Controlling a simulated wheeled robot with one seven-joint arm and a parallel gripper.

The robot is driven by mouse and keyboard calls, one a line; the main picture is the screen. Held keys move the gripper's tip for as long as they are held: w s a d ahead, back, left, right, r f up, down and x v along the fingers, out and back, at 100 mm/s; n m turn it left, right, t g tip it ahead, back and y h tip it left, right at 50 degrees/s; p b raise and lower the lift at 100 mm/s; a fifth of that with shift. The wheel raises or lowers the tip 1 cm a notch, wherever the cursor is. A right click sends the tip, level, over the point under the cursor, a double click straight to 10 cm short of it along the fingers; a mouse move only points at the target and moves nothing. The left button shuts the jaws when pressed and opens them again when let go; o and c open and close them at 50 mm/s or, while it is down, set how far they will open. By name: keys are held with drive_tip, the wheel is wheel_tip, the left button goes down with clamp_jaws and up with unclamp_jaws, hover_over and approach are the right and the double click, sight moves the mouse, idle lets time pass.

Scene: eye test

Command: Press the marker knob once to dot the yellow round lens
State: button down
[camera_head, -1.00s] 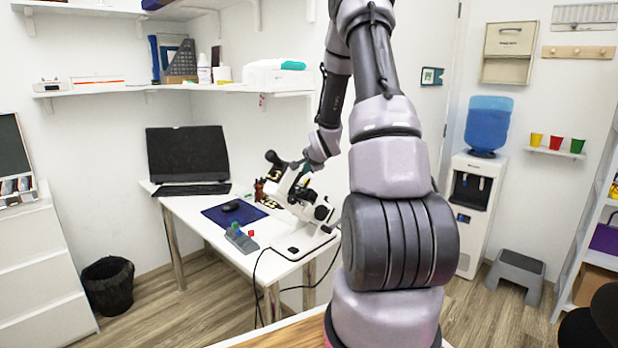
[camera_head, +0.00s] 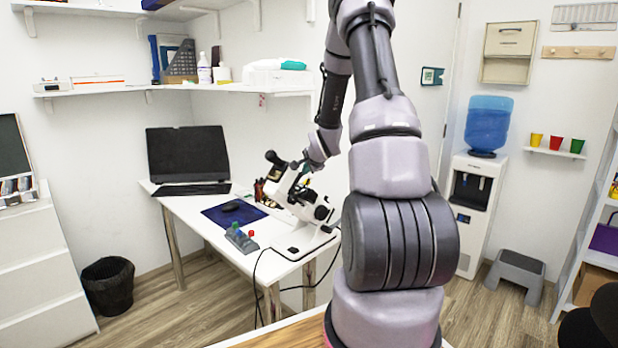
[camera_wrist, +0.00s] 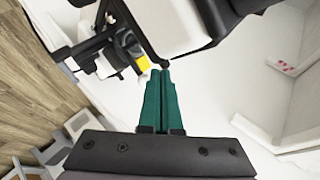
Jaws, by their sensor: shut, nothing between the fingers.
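A white and black lens instrument (camera_head: 311,226) stands on the white desk. In the wrist view its white and black body (camera_wrist: 180,25) fills the top. A small yellow piece (camera_wrist: 143,64), probably the yellow round lens, shows just left of my fingertips. A small dark knob-like part (camera_wrist: 163,62), perhaps the marker knob, is right at the fingertips. I cannot tell whether they touch. My gripper (camera_wrist: 164,70) has green fingers and is shut and empty. In the head view my gripper (camera_head: 303,168) is at the instrument's upper part, small and partly hidden.
On the desk are a dark monitor (camera_head: 188,153), a keyboard (camera_head: 192,189), a blue mat (camera_head: 217,219) with a mouse, and a grey block (camera_head: 241,241) with coloured tops. A shelf (camera_head: 110,91) hangs above. A black cable hangs at the desk's front.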

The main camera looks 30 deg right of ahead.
drive_tip(key=shift+w+d+f, duration=0.1)
drive_tip(key=shift+d+f, duration=0.15)
drive_tip(key=shift+d, duration=0.05)
drive_tip(key=shift+w+d+f, duration=0.15)
drive_tip(key=shift+d+f, duration=0.3)
drive_tip(key=shift+f, duration=0.1)
idle(1.1)
drive_tip(key=shift+r, duration=0.1)
drive_tip(key=shift+s+a+r, duration=0.3)
drive_tip(key=shift+a+r, duration=0.4)
drive_tip(key=shift+r, duration=0.1)
drive_tip(key=shift+s+a+r, duration=0.3)
drive_tip(key=shift+a+r, duration=0.55)
drive_tip(key=shift+s+a+r, duration=0.25)
drive_tip(key=shift+a+r, duration=0.6)
